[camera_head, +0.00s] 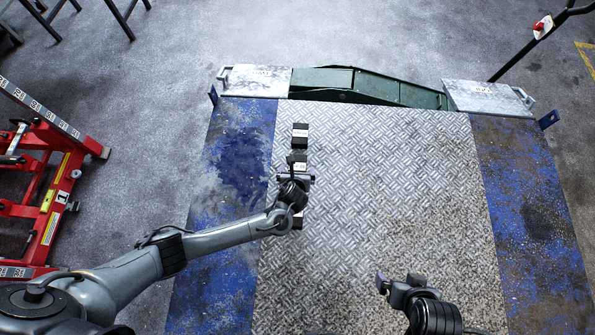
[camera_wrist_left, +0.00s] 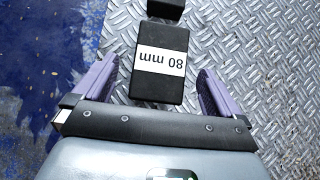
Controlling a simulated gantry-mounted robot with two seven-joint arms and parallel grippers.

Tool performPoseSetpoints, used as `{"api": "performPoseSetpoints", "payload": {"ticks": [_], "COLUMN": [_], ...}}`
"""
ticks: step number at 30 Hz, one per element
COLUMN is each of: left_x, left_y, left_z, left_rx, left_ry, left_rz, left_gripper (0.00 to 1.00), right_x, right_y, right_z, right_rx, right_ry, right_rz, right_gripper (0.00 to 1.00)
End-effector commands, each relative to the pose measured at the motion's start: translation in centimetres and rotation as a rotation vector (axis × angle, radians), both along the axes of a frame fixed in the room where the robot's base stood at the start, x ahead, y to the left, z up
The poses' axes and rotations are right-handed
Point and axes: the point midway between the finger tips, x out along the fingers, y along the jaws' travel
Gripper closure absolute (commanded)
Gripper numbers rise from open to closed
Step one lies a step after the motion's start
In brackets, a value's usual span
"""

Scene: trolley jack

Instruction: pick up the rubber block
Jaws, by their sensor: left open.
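Black rubber blocks with white labels stand in a line on the diamond-plate platform. One block (camera_wrist_left: 160,88), its label reading 80 mm, lies between the spread purple fingers of my left gripper (camera_wrist_left: 157,75) in the left wrist view, with a gap at each side. It also shows in the head view (camera_head: 299,160), just past the gripper (camera_head: 298,172). My left gripper is open and empty. Another block (camera_head: 300,131) sits farther back, and part of one (camera_head: 298,221) shows nearer, partly hidden by my left arm. My right gripper (camera_head: 399,281) is low over the platform; its opening is unclear.
The platform (camera_head: 385,190) has blue worn side strips and much free room right of the blocks. A green beam (camera_head: 370,86) between metal plates crosses the back edge. A red jack stand frame (camera_head: 45,190) stands on the floor at the left.

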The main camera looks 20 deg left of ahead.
Motion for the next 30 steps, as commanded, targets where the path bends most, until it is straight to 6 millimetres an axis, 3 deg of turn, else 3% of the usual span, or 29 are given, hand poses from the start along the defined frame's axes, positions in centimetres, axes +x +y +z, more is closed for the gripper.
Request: {"api": "performPoseSetpoints", "payload": {"ticks": [17,27,30], "left_x": [3.7,4.1,4.1], "left_y": [1.3,1.4,1.4], "left_z": [-3.7,-3.9,-3.9], "left_rx": [-0.001,-0.002,-0.002], "left_ry": [0.002,0.001,0.001], "left_rz": [0.001,0.000,0.000], "left_gripper": [0.01,0.01,0.16], "right_x": [0.0,0.0,0.0], "right_y": [-0.3,-0.1,-0.1], "right_z": [-2.1,-2.1,-2.1], "right_rx": [-0.012,-0.005,-0.002], "right_ry": [0.000,0.000,0.001], "right_rz": [0.007,0.001,0.000], "right_gripper": [0.00,0.00,0.00]}}
